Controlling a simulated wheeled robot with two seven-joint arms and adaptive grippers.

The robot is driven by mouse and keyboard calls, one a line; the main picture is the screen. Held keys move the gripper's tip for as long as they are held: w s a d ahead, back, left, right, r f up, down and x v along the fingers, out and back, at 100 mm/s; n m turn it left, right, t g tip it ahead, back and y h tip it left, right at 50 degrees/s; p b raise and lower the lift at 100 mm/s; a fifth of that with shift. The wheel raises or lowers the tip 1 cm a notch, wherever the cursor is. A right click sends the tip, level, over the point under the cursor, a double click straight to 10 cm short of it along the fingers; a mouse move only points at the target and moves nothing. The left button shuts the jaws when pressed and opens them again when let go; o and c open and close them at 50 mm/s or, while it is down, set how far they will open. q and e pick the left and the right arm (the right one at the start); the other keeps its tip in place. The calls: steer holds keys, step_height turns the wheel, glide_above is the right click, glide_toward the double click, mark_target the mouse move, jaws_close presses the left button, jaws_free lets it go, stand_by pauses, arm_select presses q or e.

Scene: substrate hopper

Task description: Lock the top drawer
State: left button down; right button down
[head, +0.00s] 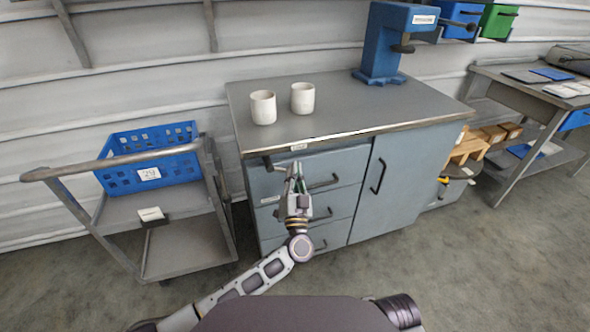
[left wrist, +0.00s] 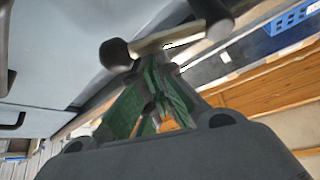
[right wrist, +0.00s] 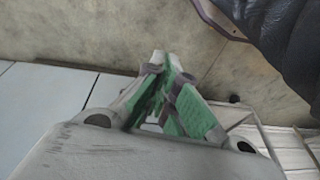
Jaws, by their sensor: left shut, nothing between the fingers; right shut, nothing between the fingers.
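The top drawer (head: 275,181) is the uppermost in the grey-blue cabinet and looks closed, with a black bar handle (head: 322,182). A dark lever-like part (head: 268,162) sits at the drawer's upper left, under the worktop edge. My left gripper (head: 296,166) is shut and empty in front of the top drawer, left of its handle. In the left wrist view, a pale bar with dark rounded ends (left wrist: 160,43) lies close to the fingertips; whether they touch is unclear. My right gripper (right wrist: 166,62) is shut and empty, away from the drawer; the head view does not show its fingers.
Two white cups (head: 263,107) and a blue press (head: 382,45) stand on the worktop (head: 330,110). A cart (head: 190,245) with a blue crate (head: 150,176) is at the left. The cabinet door (head: 400,180) is right of the drawers. Open floor lies in front.

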steer(key=shift+w+d+f, duration=0.25)
steer(key=shift+f, duration=0.15)
steer(key=shift+f, duration=0.1)
arm_select(q)
steer(key=shift+f+m+p, duration=0.1)
steer(key=shift+m+p, duration=0.2)
steer(key=shift+p, duration=0.6)
arm_select(e)
steer(key=shift+s+d+f+g, duration=0.2)
steer(key=shift+s+d+f, duration=0.05)
steer(key=shift+f, duration=0.25)
steer(key=shift+s+d+f+g, duration=0.2)
steer(key=shift+d+f, duration=0.05)
steer(key=shift+f, duration=0.25)
steer(key=shift+w+d+f, duration=0.15)
steer(key=shift+w+f, duration=0.05)
steer(key=shift+w, duration=0.05)
arm_select(q)
steer(key=shift+p, duration=0.3)
